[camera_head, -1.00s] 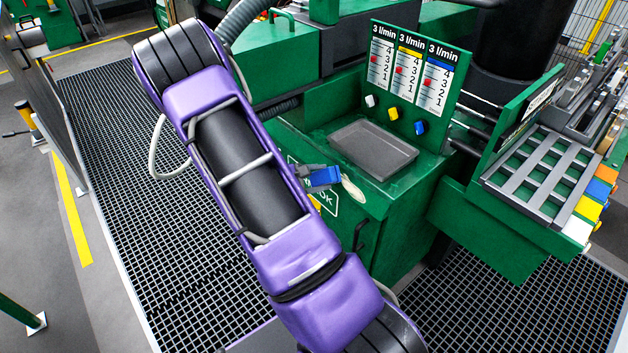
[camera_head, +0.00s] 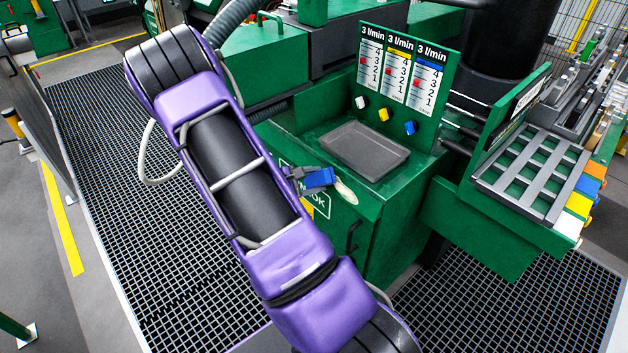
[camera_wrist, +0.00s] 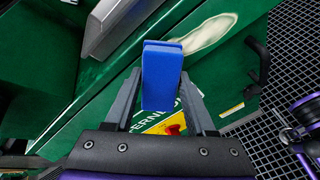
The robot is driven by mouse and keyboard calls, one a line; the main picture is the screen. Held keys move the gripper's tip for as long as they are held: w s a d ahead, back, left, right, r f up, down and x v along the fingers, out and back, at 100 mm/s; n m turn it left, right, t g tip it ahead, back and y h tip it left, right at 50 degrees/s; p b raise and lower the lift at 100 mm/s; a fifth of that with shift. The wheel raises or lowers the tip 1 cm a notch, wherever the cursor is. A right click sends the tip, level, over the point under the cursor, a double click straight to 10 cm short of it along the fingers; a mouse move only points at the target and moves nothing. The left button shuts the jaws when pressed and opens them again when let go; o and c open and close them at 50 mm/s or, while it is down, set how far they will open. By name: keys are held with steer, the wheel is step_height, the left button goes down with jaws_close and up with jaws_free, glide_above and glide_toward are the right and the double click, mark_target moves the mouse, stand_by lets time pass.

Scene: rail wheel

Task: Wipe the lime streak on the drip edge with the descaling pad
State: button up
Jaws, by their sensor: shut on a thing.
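My gripper (camera_head: 306,181) is shut on the blue descaling pad (camera_head: 321,178). In the wrist view, the pad (camera_wrist: 162,78) stands upright between the two fingers (camera_wrist: 160,95). The lime streak (camera_head: 347,191) is a pale, cream-coloured smear on the drip edge (camera_head: 372,203) of the green cabinet. In the head view it lies just right of the pad. In the wrist view, the streak (camera_wrist: 209,32) is beyond the pad, to the upper right. The pad looks close to the streak, but I cannot tell whether they touch.
A grey tray (camera_head: 365,151) sits on the cabinet top behind the streak. A flow-meter panel (camera_head: 402,72) with white, yellow and blue knobs stands behind it. A black handle (camera_wrist: 257,65) sticks out from the cabinet front. A slotted rack (camera_head: 533,172) is at the right.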

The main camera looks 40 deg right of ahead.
steer(key=shift+d+f, duration=0.2)
steer(key=shift+d, duration=0.15)
